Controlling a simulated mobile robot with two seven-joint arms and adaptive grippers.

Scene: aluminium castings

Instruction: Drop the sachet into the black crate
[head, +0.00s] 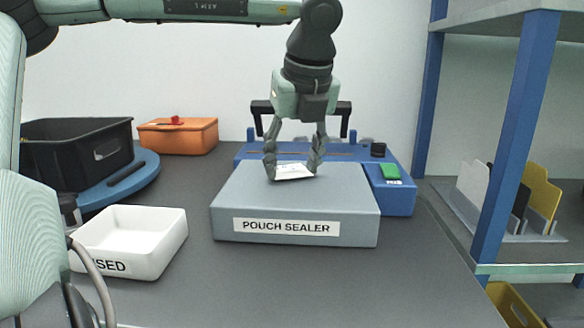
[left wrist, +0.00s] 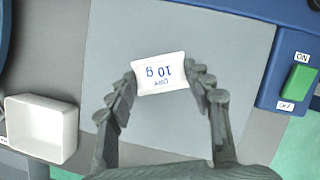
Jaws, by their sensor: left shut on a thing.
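My left gripper (head: 294,172) is above the grey top of the pouch sealer, its fingers pointing down. It is shut on the white sachet (head: 294,176), with one finger at each side edge. In the left wrist view the sachet (left wrist: 160,74) shows blue print reading "DRY 10 g", upside down. I cannot tell whether the sachet touches the sealer top. The black crate (head: 78,147) stands at the far left on a round blue stand, well left of the gripper. Its inside shows only in part. My right gripper is not in view.
The pouch sealer (head: 300,225) fills the table's middle, with a blue body and green switch (head: 389,171). A white bin (head: 140,240) stands front left, an orange case (head: 178,136) at the back. A blue-posted shelf (head: 515,130) borders the right. Table between bin and sealer is clear.

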